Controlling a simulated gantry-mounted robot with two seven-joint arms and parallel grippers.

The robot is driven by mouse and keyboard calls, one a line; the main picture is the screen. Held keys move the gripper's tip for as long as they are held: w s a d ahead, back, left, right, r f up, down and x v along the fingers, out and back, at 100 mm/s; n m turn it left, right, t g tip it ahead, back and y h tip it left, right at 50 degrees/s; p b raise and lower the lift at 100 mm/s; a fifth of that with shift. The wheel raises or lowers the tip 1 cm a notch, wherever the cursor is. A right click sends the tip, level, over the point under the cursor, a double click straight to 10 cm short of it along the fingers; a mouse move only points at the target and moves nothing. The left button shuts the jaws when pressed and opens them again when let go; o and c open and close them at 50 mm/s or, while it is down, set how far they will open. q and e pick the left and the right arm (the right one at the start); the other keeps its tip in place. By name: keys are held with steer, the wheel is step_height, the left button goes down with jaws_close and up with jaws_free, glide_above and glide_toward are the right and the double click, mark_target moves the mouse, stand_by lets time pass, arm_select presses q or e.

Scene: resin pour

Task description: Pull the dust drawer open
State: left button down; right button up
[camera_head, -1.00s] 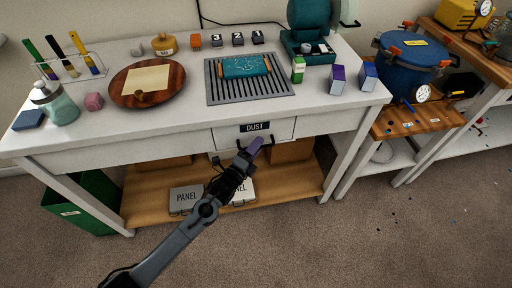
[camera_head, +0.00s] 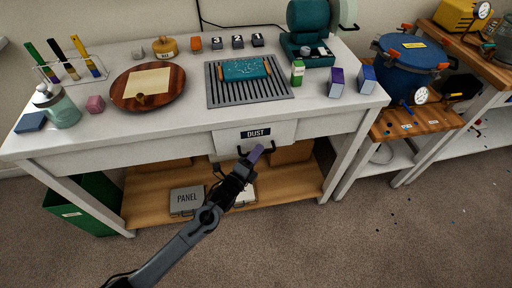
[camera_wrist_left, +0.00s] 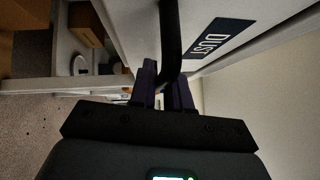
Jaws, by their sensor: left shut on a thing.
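The dust drawer (camera_head: 226,141) is in the bench front in the head view, with a dark "DUST" label (camera_head: 256,133) on its white face. The drawer front stands a little forward of the bench. Its dark handle (camera_wrist_left: 170,42) runs between the purple fingers of my left gripper (camera_wrist_left: 165,92) in the left wrist view. In the head view my left gripper (camera_head: 255,153) is at the handle below the label, partly hiding it. It is shut on the handle. My right gripper is not in view.
The white bench (camera_head: 120,152) carries a grate (camera_head: 250,99), a wooden plate (camera_head: 177,88) and small items. Below, a wooden shelf (camera_head: 150,205) holds boxes and a grey panel case (camera_head: 186,200). A green bin (camera_head: 72,213) is at left. Floor before the bench is clear.

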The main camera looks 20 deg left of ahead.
arm_select(q)
steer(key=s+d+p, duration=0.4)
steer(key=s+d, duration=0.1)
steer(key=s, duration=0.3)
steer(key=s+d+p, duration=0.5)
steer(key=s+d, duration=0.1)
steer(key=s, duration=0.3)
steer(key=shift+s+p, duration=0.2)
steer(key=shift+p, duration=0.1)
steer(key=c, duration=1.2)
jaws_free()
